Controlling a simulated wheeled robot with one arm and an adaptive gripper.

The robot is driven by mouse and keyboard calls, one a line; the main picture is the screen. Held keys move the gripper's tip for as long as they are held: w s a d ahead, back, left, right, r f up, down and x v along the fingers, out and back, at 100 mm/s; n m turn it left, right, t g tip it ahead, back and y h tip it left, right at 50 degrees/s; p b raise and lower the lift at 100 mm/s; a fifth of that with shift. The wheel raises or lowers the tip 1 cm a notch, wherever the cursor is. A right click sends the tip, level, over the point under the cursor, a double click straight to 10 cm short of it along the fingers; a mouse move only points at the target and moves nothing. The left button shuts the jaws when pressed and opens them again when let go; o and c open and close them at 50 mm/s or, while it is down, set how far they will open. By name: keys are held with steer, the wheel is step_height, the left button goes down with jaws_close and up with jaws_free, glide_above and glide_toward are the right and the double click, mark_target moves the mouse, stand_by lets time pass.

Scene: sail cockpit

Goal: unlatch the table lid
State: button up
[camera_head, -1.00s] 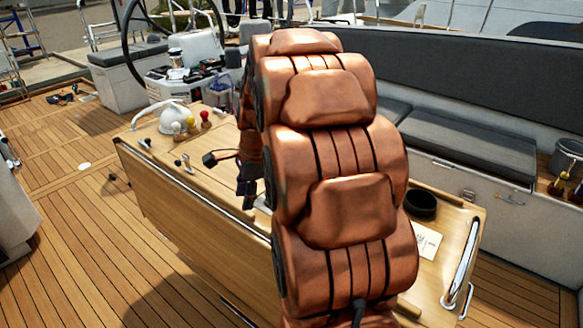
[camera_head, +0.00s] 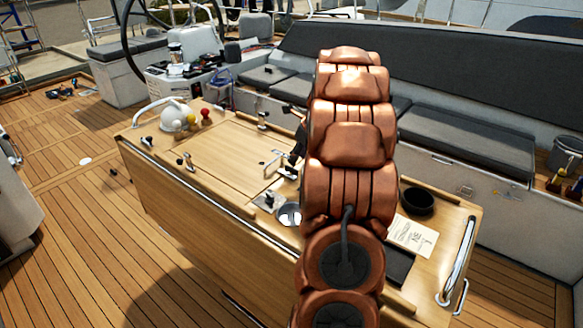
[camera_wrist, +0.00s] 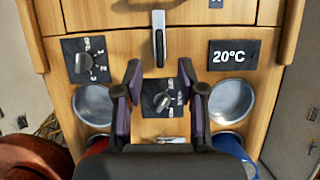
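The wooden table lid (camera_head: 215,155) lies flat and closed in the table top. Its edge (camera_wrist: 185,12) shows at the top of the wrist view. A silver lever latch (camera_wrist: 159,38) with a dark inset sits at that lid edge; it appears as a small pale handle (camera_head: 272,161) in the head view. My gripper (camera_wrist: 161,72) is open and empty. Its two fingers stand apart on either side, just below the latch in the wrist view, with a black-plated dial (camera_wrist: 165,98) between and beneath them. My arm hides part of the table in the head view.
A second dial (camera_wrist: 84,60), a 20°C display (camera_wrist: 234,55) and two round cup recesses (camera_wrist: 93,103), (camera_wrist: 231,98) surround the gripper. A white dome (camera_head: 176,115), a red ball (camera_head: 206,113) and a black cup (camera_head: 417,201) stand on the table. Deck at left is open.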

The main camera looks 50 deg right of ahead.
mark_target(292, 168)
steer(key=p+x, duration=0.2)
steer(key=x, duration=0.5)
steer(key=shift+a, duration=0.1)
jaws_close()
